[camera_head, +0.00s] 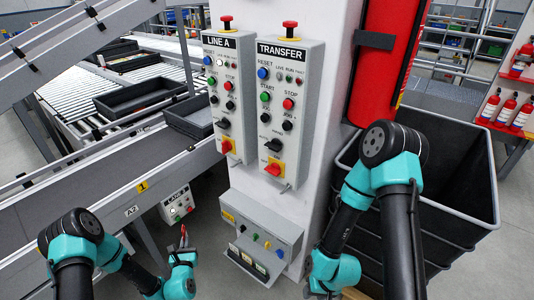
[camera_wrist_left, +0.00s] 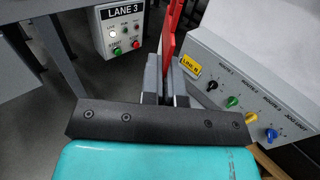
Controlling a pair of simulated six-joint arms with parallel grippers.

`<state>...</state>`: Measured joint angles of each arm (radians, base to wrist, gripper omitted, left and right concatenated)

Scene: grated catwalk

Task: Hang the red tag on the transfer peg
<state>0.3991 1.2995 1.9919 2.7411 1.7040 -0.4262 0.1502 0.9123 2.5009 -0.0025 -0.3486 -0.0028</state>
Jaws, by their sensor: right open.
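The red tag (camera_wrist_left: 172,35) stands upright between the fingers of my left gripper (camera_wrist_left: 165,85) in the left wrist view. My left gripper (camera_head: 183,248) is shut on it. The tag shows as a thin red strip (camera_head: 183,235) in the head view, low and left of the control column. The TRANSFER box (camera_head: 283,110) is on the column's front, above and right of my left gripper. A small peg-like bit (camera_head: 286,186) shows at its lower edge, too small to be sure of. My right gripper (camera_head: 318,292) is low at the bottom edge, mostly hidden by its wrist, and holds nothing I can see.
The LINE A box (camera_head: 225,95) is left of the TRANSFER box. A lower box with coloured knobs (camera_head: 260,235) juts out beneath them. The LANE 3 box (camera_head: 177,205) is behind my left gripper. Conveyor rails (camera_head: 100,185) fill the left; a dark bin (camera_head: 450,160) stands right.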

